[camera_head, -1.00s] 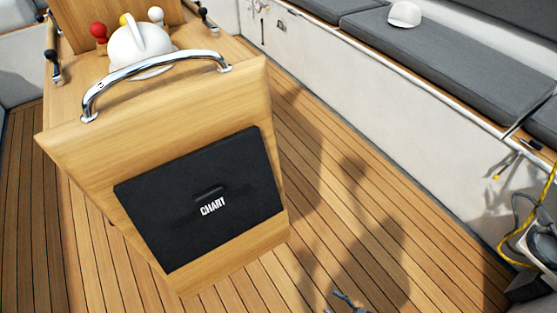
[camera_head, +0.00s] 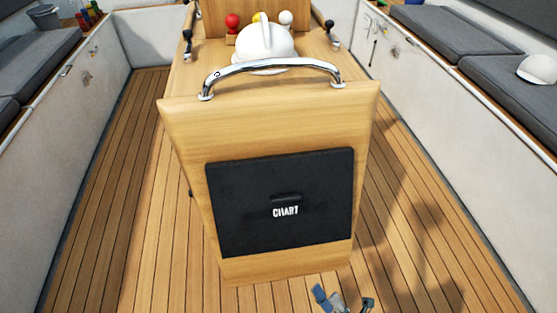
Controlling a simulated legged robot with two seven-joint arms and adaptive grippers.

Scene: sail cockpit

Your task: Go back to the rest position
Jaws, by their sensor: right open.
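My right gripper (camera_head: 347,302) shows at the bottom edge of the head view, right of centre. Its fingers are apart and I see nothing between them. It is in front of the wooden console (camera_head: 270,125), below the black panel marked CHART (camera_head: 285,232), and apart from it in the picture. The panel lies flat on the console's sloping face. My left gripper is out of view.
A chrome handrail (camera_head: 272,68) arches over the console top, before a white dome (camera_head: 264,45). Red, yellow and white knobs and black levers stand there. Grey-cushioned benches line both sides, with a white cap (camera_head: 538,68) on the right. The plank floor (camera_head: 110,215) is clear.

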